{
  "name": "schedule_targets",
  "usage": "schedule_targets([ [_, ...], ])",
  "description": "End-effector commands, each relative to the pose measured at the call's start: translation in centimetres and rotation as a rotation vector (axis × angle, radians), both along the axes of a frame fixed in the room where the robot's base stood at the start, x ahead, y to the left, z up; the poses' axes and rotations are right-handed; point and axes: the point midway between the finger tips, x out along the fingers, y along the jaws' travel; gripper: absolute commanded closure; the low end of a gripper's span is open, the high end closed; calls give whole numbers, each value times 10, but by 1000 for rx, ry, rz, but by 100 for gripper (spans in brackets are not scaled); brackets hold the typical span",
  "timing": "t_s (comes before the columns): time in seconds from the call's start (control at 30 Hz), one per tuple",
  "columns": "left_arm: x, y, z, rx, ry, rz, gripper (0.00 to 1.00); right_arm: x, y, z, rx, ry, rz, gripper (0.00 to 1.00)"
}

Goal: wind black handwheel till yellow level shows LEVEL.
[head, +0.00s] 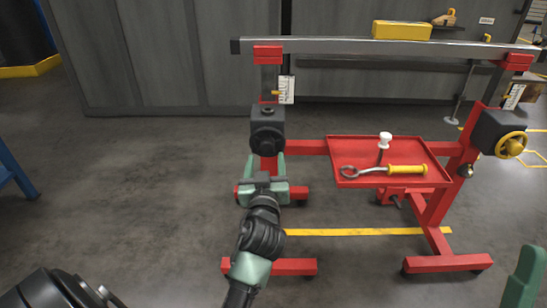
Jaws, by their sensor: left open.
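A yellow level (402,30) lies on top of the grey beam (330,46); its reading is too small to make out. On the left red post is a black gear housing (268,118); I cannot clearly tell a black handwheel apart from it. My left gripper (266,160) is open, its green fingers pointing up at the housing's lower edge. I cannot tell whether they touch it. The right post carries a dark housing with a yellow handwheel (511,144). A green part, probably of my right gripper, shows at the lower right edge; its jaws are not shown.
A red tray (345,178) between the posts holds a wrench with a yellow grip (400,170) and a white-topped tool (385,141). A white scale (287,90) is on the left post. Red feet spread over the floor. The floor at left is mostly clear.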

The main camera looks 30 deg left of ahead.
Motion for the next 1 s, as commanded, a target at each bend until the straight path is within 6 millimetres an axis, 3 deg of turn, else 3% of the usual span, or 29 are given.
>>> schedule_targets([
  [0.3,41,24,0,3,1,-2,41,-1,0,0,2,-6,0,43],
  [0.67,48,28,-1,0,2,-2,41,-3,0,1,5,-16,1,43],
  [0.73,47,28,-1,0,2,-2,52,-3,0,1,5,-16,1,43],
  [0.9,47,28,-1,0,2,-2,99,-3,0,1,5,-16,1,43],
  [1.0,47,28,-1,0,3,-2,100,-3,0,1,5,-16,1,43],
])
